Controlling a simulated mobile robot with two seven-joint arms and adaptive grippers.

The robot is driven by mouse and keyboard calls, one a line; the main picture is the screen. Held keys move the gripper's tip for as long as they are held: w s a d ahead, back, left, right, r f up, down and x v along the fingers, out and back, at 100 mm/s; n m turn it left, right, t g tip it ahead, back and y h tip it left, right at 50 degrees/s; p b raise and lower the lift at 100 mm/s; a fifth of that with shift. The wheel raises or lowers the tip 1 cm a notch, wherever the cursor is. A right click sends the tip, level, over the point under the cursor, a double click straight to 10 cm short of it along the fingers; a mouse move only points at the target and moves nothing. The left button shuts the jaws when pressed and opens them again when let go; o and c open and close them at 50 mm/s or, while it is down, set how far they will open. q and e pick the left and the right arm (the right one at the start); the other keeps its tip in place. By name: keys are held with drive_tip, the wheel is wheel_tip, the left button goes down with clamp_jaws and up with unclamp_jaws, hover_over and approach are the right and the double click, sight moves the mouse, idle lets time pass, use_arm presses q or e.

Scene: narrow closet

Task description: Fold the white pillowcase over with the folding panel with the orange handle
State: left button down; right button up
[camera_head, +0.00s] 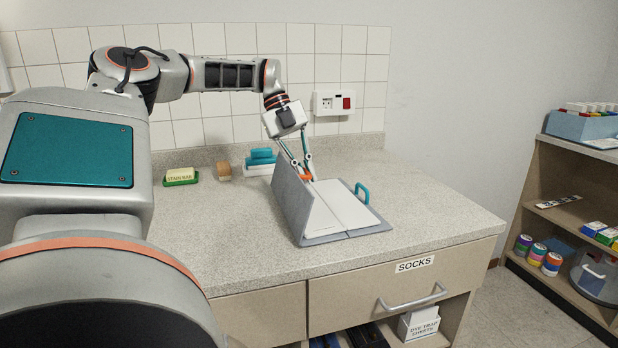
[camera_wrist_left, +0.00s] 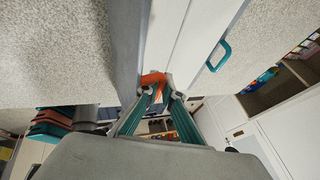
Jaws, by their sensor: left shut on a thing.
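The grey folding board lies on the counter with its left folding panel (camera_head: 288,194) tilted up steeply. The orange handle (camera_head: 306,177) is at the top edge of that panel and also shows in the left wrist view (camera_wrist_left: 153,78). My left gripper (camera_head: 305,168) is shut on the orange handle, reaching down from above. The white pillowcase (camera_head: 347,207) lies on the flat part of the board and also covers the inner face of the raised panel. It shows in the left wrist view too (camera_wrist_left: 196,35). My right gripper is in neither view.
A teal handle (camera_head: 362,192) stands at the board's right edge. Behind the board are a stack of teal and white items (camera_head: 262,160), a brown brush or block (camera_head: 223,171) and a stain bar (camera_head: 181,176). Counter right of the board is clear. A shelf (camera_head: 548,185) stands at far right.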

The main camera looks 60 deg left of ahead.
use_arm(q)
drive_tip(key=shift+d+f, duration=0.2)
drive_tip(key=shift+f, duration=0.25)
drive_tip(key=c, duration=2.5)
unclamp_jaws()
drive_tip(key=shift+r, duration=0.25)
drive_tip(key=shift+v, duration=6)
drive_tip(key=shift+w, duration=0.15)
